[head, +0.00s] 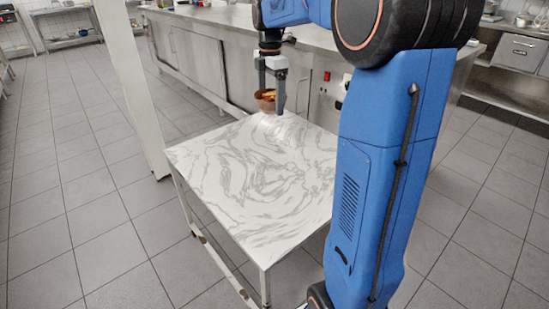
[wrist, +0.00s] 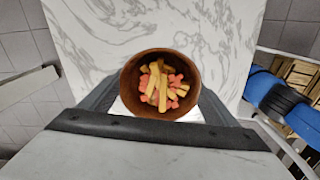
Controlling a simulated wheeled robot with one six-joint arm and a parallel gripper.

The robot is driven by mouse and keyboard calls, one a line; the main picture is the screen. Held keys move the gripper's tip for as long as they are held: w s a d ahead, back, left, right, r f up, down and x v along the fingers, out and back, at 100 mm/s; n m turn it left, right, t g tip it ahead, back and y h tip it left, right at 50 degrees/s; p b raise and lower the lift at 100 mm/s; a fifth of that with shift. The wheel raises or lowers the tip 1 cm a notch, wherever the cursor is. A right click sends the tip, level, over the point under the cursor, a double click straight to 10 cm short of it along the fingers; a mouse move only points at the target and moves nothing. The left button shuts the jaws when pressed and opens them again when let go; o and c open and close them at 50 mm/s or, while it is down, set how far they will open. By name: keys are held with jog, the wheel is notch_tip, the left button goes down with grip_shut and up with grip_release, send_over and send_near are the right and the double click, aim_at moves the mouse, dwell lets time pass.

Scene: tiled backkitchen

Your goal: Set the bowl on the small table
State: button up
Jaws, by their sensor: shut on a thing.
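The bowl (wrist: 191,112) is brown and round, and holds yellow strips and pink-red pieces. My gripper (wrist: 160,98) is shut on it, with a dark finger on either side in the wrist view. In the head view the bowl (head: 266,103) shows between the fingers of my gripper (head: 271,104), over the far edge of the small table (head: 260,190). The small table has a white top with grey marbling, and it also shows below the bowl in the wrist view (wrist: 215,30). I cannot tell whether the bowl touches the tabletop.
The marbled tabletop is otherwise bare. A white post (head: 133,90) stands just left of the table. A long steel counter (head: 215,50) runs behind it. Open tiled floor (head: 70,200) lies to the left.

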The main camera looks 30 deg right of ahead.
jog(key=a+f, duration=0.1)
jog(key=f, duration=0.4)
jog(key=s+a+f+n, duration=0.1)
jog(key=f, duration=0.5)
jog(key=s+a+f+n, duration=0.1)
jog(key=f, duration=0.5)
jog(key=shift+s+a, duration=0.1)
jog(key=shift+s, duration=0.05)
jog(key=shift+f, duration=2.4)
jog(key=o, duration=1.2)
jog(key=shift+f, duration=0.1)
